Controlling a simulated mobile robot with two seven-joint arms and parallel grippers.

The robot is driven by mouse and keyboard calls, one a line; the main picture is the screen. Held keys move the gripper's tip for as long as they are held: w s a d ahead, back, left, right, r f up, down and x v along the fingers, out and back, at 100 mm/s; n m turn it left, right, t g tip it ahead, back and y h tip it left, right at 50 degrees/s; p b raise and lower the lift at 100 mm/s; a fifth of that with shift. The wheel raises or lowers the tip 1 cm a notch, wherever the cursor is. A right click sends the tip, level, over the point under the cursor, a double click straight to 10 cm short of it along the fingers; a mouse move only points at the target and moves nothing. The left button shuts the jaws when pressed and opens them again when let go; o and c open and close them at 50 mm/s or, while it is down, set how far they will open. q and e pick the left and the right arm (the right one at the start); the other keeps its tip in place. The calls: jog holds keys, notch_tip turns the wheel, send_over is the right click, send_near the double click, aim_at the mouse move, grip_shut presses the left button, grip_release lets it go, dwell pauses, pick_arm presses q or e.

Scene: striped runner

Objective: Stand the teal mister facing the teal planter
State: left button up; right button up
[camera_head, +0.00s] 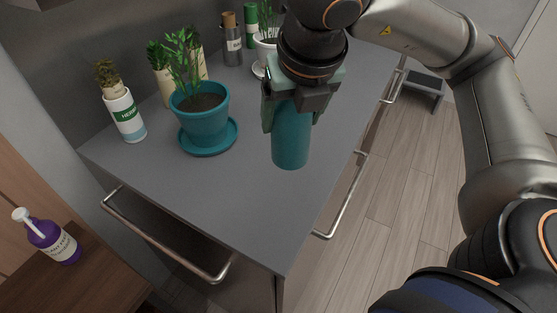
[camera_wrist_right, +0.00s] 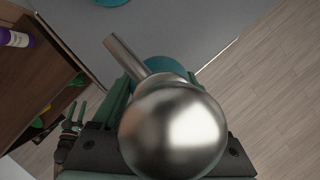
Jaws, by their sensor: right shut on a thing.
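The teal mister (camera_head: 290,142) is upright in my right gripper (camera_head: 292,104), which is shut around its upper body. In the head view the gripper hides its top. The right wrist view shows its round metal top (camera_wrist_right: 172,130) and metal nozzle (camera_wrist_right: 125,55), which points to the upper left, roughly towards a teal edge (camera_wrist_right: 112,2). I cannot tell whether its base touches the grey counter (camera_head: 235,195). The teal planter (camera_head: 203,126) with a green plant stands on a teal saucer (camera_head: 222,142), left of the mister and apart from it.
A purple spray bottle (camera_head: 52,240) stands on a lower brown surface. The counter's front is clear; handles (camera_head: 345,200) protrude along its side.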

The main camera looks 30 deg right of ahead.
aim_at(278, 143)
jog(key=s+a, duration=0.2)
jog(key=a, duration=0.1)
jog(key=shift+s+a, duration=0.15)
jog(key=shift+a, duration=0.05)
jog(key=shift+f, duration=0.2)
jog(key=w+d+f+b, duration=0.1)
jog(key=w+d+f, duration=0.1)
jog(key=w+f, duration=0.2)
jog(key=w+d+f, duration=0.2)
jog(key=w+f, duration=0.2)
jog(key=w+d+f+b, duration=0.1)
jog(key=w+d+f, duration=0.2)
jog(key=f, duration=0.1)
jog(key=shift+w+f+b, duration=0.3)
jog(key=shift+w, duration=0.1)
pick_arm(q)
jog(key=shift+w+d+f, duration=0.25)
jog(key=shift+d+f, duration=0.2)
jog(key=shift+f, duration=0.35)
jog(key=shift+f, duration=0.1)
